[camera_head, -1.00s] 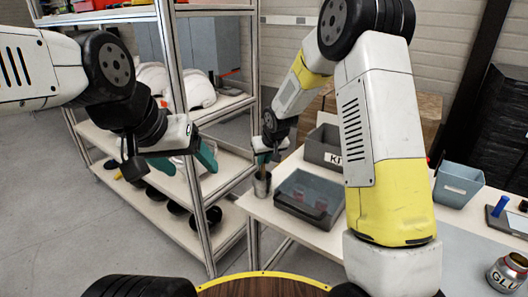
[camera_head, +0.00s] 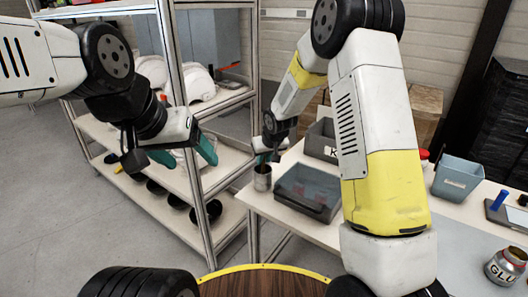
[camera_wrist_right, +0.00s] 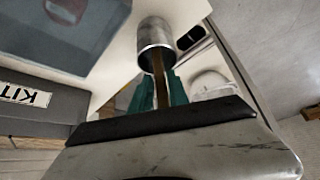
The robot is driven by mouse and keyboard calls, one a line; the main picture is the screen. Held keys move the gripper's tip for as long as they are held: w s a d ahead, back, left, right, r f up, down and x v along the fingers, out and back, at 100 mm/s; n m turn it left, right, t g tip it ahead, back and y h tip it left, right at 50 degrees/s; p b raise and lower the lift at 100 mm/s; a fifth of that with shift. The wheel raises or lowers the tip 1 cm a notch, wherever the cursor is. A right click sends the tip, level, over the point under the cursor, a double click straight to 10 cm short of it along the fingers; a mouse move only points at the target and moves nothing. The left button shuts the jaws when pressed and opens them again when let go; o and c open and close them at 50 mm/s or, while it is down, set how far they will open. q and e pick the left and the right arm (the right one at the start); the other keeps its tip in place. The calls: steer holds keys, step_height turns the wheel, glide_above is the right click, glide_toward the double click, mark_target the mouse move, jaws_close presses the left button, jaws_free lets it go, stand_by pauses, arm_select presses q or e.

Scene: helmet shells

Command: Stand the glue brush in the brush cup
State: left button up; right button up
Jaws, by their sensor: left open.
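The glue brush shows in the right wrist view as a brown handle (camera_wrist_right: 161,88) between the teal fingers of my right gripper (camera_wrist_right: 160,96). It runs into the mouth of the metal brush cup (camera_wrist_right: 155,37); its far end is hidden there. In the head view the brush cup (camera_head: 262,178) stands upright at the left end of the white table, with my right gripper (camera_head: 267,157) just above it. The fingers lie close along both sides of the handle and look shut on it. My left gripper (camera_head: 185,156) is open and empty before the shelf rack.
A clear grey lidded box (camera_head: 308,191) stands right beside the cup, with a grey KIT bin (camera_head: 321,141) behind. A blue-grey bin (camera_head: 458,179) and a glue jar (camera_head: 507,268) stand farther right. The rack (camera_head: 180,130) with white helmet shells (camera_head: 202,84) is left of the table.

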steer(key=shift+o, duration=1.3)
steer(key=v, duration=0.7)
steer(key=shift+s+r, duration=0.2)
steer(key=shift+r, duration=0.15)
steer(key=s+d+r+m, duration=0.2)
steer(key=s+d+r, duration=0.7)
steer(key=s+r, duration=0.45)
steer(key=s+d+r, duration=0.1)
steer(key=s, duration=0.7)
steer(key=s+d+r+m, duration=0.1)
steer(key=s+d, duration=0.1)
steer(key=s, duration=0.7)
steer(key=shift+d+r, duration=0.2)
steer(key=shift+r, duration=0.15)
